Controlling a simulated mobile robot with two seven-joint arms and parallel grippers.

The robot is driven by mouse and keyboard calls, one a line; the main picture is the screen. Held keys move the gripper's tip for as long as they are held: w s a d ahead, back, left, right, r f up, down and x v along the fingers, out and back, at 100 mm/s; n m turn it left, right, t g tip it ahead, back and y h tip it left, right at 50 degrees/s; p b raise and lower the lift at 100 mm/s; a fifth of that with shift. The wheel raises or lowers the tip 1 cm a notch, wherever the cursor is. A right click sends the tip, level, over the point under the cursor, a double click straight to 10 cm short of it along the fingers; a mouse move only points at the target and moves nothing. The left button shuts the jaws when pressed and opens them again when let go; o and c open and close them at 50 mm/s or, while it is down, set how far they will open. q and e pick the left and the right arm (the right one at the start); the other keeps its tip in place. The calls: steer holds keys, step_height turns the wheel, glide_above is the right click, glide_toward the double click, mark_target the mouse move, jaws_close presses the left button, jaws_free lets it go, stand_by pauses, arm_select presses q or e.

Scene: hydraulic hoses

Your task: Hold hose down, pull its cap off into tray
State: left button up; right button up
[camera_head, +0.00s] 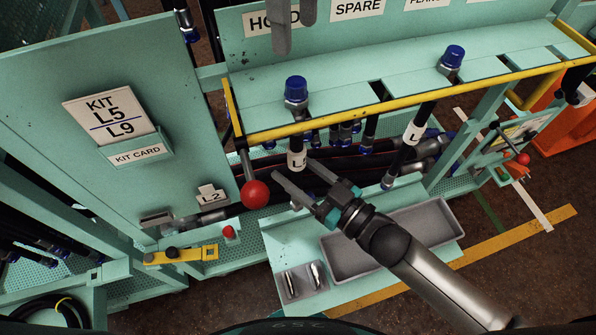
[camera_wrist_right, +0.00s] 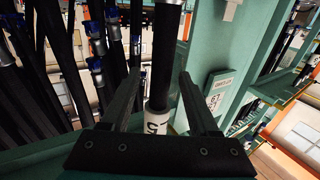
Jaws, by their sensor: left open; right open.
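A hose with a blue cap (camera_head: 296,84) stands upright in a slot of the teal rack, under the HOLD sign. Its white label (camera_head: 297,160) shows below the yellow rail, only partly readable. A second blue-capped hose (camera_head: 454,55) stands farther right. My right gripper (camera_head: 292,168) is open at the labelled hose below the rail. In the right wrist view the black hose (camera_wrist_right: 162,60) runs between its two spread fingers, with no visible grip. My left gripper (camera_head: 294,36) is open and empty, above and behind the left cap. The grey tray (camera_head: 335,272) lies below, partly hidden by my right arm.
A yellow rail (camera_head: 400,98) runs along the rack's front edge. A red ball knob (camera_head: 255,194) stands close left of my right gripper. A small holder with metal parts (camera_head: 302,282) sits left of the tray. More hoses (camera_wrist_right: 60,60) hang close by on the left.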

jaws_close()
stand_by(0.3)
stand_by(1.0)
